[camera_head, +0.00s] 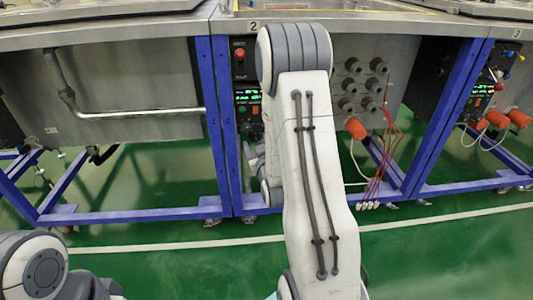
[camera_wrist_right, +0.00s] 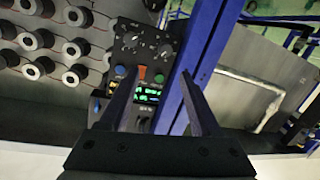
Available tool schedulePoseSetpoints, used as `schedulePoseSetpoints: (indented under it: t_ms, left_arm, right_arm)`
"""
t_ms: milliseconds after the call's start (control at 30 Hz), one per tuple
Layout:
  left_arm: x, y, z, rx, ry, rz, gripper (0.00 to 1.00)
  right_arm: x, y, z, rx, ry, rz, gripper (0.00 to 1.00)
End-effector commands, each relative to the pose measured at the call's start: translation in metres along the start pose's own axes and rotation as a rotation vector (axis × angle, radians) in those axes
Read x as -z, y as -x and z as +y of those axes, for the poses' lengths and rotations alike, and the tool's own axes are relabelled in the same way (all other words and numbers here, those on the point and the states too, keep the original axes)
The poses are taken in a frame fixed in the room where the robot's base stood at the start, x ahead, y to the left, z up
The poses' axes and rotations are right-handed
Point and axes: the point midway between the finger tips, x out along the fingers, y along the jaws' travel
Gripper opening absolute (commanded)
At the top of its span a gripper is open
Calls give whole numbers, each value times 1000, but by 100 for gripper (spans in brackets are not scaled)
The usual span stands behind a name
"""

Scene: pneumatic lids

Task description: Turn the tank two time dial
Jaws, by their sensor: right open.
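The tank two control panel (camera_head: 241,83) is a dark box on the blue frame below the number 2, partly hidden behind my right arm in the head view. In the right wrist view the panel (camera_wrist_right: 122,58) shows a green lit display (camera_wrist_right: 147,94), coloured buttons, a dark dial (camera_wrist_right: 131,41) and another dial (camera_wrist_right: 164,50). I cannot tell which one is the time dial. My right gripper (camera_wrist_right: 160,71) is open and empty, its fingers pointing toward the panel and apart from the dials. In the head view its fingers are hidden by my arm. My left gripper is out of view.
Several grey round fittings (camera_head: 352,66) with red lines are right of the panel. A blue upright (camera_head: 219,110) stands beside it on the left. A grey pipe (camera_head: 130,114) runs along the tank at left. Tank three's panel (camera_head: 482,95) is at right. Green floor (camera_head: 150,270) is clear in front.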

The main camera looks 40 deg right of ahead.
Motion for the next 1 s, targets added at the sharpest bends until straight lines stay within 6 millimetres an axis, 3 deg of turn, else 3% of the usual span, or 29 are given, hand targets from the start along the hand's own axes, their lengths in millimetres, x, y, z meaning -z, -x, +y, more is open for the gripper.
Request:
schedulePoseSetpoints:
  t_ms: [33,200,367,500,800,1000]
  left_arm:
    - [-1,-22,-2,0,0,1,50]
    - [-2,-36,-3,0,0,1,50]
    - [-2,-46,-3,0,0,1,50]
    - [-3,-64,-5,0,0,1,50]
    - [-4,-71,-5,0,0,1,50]
    - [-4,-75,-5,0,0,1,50]
  right_arm:
    - [-24,-2,12,-40,0,27,64]
    - [-36,0,37,-111,8,102,64]
    - [-36,-7,42,-125,10,122,64]
    - [-34,-26,44,-124,10,125,64]
    - [-25,-80,50,-122,8,118,64]
    - [-22,-99,53,-122,8,117,64]
